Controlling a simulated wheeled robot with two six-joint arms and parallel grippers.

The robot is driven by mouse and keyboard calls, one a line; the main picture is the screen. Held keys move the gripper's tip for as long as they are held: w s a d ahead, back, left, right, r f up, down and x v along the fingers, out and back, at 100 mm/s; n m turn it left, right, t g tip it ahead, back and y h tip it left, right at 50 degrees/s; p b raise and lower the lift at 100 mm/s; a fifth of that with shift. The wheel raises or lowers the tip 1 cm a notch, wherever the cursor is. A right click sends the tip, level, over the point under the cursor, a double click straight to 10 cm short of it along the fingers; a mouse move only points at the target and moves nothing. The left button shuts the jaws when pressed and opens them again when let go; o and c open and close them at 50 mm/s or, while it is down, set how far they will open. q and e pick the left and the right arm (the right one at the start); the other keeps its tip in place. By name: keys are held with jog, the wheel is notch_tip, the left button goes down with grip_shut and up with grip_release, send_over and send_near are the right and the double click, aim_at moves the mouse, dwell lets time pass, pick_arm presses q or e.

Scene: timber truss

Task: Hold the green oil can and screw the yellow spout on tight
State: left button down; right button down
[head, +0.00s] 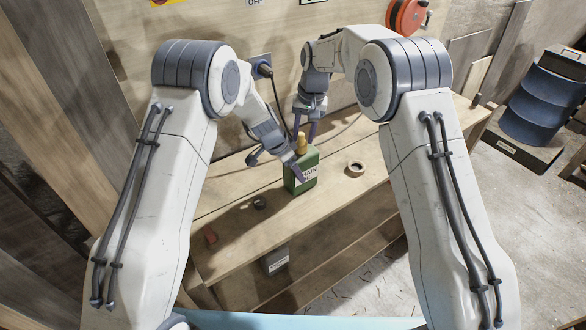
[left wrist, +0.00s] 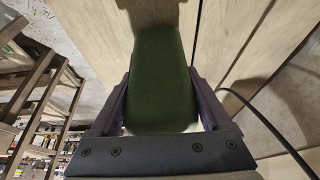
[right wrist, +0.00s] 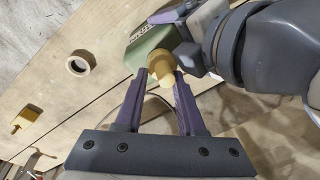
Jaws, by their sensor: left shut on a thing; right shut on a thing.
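The green oil can (head: 301,184) stands upright on the wooden bench with a pale label on its front. My left gripper (head: 295,168) is shut around the can's body; its dark green side fills the space between the purple fingers in the left wrist view (left wrist: 163,80). The yellow spout (head: 302,145) points up at the top of the can. My right gripper (head: 307,130) comes from above and is shut on the spout, seen between the fingertips in the right wrist view (right wrist: 161,72). The thread is hidden, so I cannot tell how tightly the spout sits.
A tape roll (head: 356,168) lies right of the can. A small dark round thing (head: 259,203) and a reddish piece (head: 210,236) lie on the bench at left. A grey box (head: 275,262) sits below. A cable hangs behind the can. A blue drum (head: 545,100) stands far right.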

jog(key=shift+s+a+f, duration=0.35)
jog(key=shift+a+f, duration=0.05)
jog(key=m, duration=0.4)
jog(key=shift+s, duration=0.1)
jog(key=m, duration=0.4)
jog(key=shift+t+h, duration=0.3)
jog(key=shift+h, duration=0.1)
jog(key=shift+c, duration=2.2)
grip_release()
jog(key=shift+f+m, duration=0.1)
jog(key=shift+m, duration=0.4)
jog(key=shift+r, duration=1.45)
